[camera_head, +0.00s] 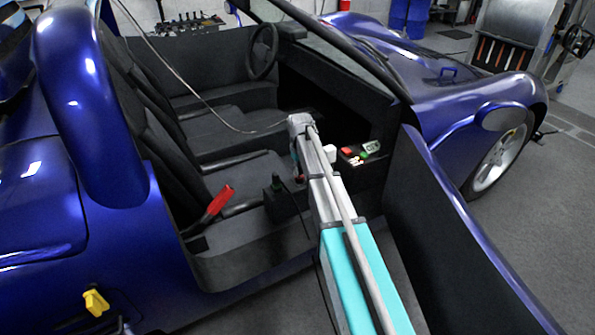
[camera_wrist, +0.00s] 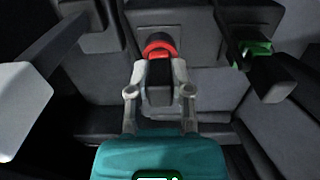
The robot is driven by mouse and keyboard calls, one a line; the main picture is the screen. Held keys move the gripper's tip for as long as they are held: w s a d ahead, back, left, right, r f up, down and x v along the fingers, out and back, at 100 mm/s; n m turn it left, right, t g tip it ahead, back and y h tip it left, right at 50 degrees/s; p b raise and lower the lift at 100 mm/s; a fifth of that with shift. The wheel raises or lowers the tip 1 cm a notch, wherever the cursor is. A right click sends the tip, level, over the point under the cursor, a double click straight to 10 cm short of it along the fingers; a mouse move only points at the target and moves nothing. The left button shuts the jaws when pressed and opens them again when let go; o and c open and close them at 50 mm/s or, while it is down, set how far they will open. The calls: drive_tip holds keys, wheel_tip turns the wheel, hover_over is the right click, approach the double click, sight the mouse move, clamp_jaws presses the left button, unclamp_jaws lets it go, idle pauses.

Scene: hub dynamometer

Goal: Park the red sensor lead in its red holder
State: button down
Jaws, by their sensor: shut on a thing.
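In the wrist view, my gripper (camera_wrist: 161,76) is shut on a dark, blocky plug (camera_wrist: 159,84), which I take to be the red sensor lead's end. A red curved collar (camera_wrist: 159,46) sits at the plug's far end, in front of a dark block (camera_wrist: 168,18). I cannot tell whether the red part belongs to the lead or to the red holder, or whether the plug is seated. In the head view, my arm reaches into the open car.
In the wrist view, a green part (camera_wrist: 258,48) with a dark block stands to the right, and a pale block (camera_wrist: 22,108) is close at left. The head view shows a panel with red and green parts (camera_head: 362,152), seats (camera_head: 232,135) and the open door (camera_head: 450,240).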

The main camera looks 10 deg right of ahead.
drive_tip(key=shift+w+a+r+p, duration=0.1)
drive_tip(key=shift+w+r+p, duration=0.2)
drive_tip(key=shift+r+p, duration=0.5)
idle(0.7)
drive_tip(key=shift+r, duration=0.15)
drive_tip(key=shift+s+r+p, duration=0.15)
drive_tip(key=shift+r+p, duration=1.65)
drive_tip(key=shift+p, duration=0.1)
idle(0.8)
drive_tip(key=shift+r, duration=0.1)
wheel_tip(320, 180, up, 49)
drive_tip(key=p, duration=4.9)
drive_tip(key=shift+r+p, duration=0.2)
drive_tip(key=shift+p, duration=0.15)
